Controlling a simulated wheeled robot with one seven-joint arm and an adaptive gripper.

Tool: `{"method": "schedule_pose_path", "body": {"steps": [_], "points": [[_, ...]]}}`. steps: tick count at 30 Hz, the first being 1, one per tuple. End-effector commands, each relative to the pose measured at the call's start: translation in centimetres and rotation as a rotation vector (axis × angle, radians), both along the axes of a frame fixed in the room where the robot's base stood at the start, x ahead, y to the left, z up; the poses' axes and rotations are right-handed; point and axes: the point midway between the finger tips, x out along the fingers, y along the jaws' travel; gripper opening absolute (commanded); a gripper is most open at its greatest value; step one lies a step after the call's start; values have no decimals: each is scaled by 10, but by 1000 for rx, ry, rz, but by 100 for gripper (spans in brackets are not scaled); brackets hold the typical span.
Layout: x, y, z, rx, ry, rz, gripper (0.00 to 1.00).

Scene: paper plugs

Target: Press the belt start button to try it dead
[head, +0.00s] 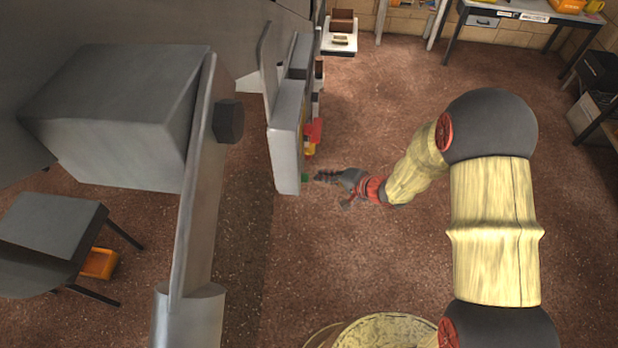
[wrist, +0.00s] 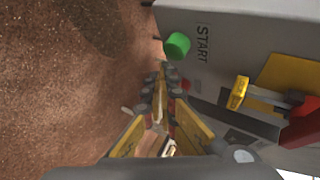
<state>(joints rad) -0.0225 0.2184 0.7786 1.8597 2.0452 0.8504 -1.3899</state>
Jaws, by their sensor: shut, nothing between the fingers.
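The belt start button is a green round button (wrist: 177,46) on a grey control panel (wrist: 225,25), with the word START printed beside it in the wrist view. In the head view the green button (head: 305,178) shows small at the panel's lower right edge. My gripper (wrist: 161,70) is shut and empty, with its fingertips close to the green button. In the head view my gripper (head: 318,177) points left at the button. I cannot tell whether the tips touch it.
A yellow plate (wrist: 290,78) with a red handle and a yellow lever (wrist: 238,93) sit on the panel right of my gripper. Large grey machine parts (head: 120,110) stand at left. The brown floor (head: 330,260) is open around my arm. A workbench (head: 530,15) stands at the back right.

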Motion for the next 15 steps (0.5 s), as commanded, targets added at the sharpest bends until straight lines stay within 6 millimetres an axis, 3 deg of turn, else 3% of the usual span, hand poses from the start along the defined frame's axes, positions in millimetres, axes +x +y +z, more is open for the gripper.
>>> {"method": "schedule_pose_path", "body": {"steps": [15], "points": [[0,4,-1,0,-1,1,0]]}}
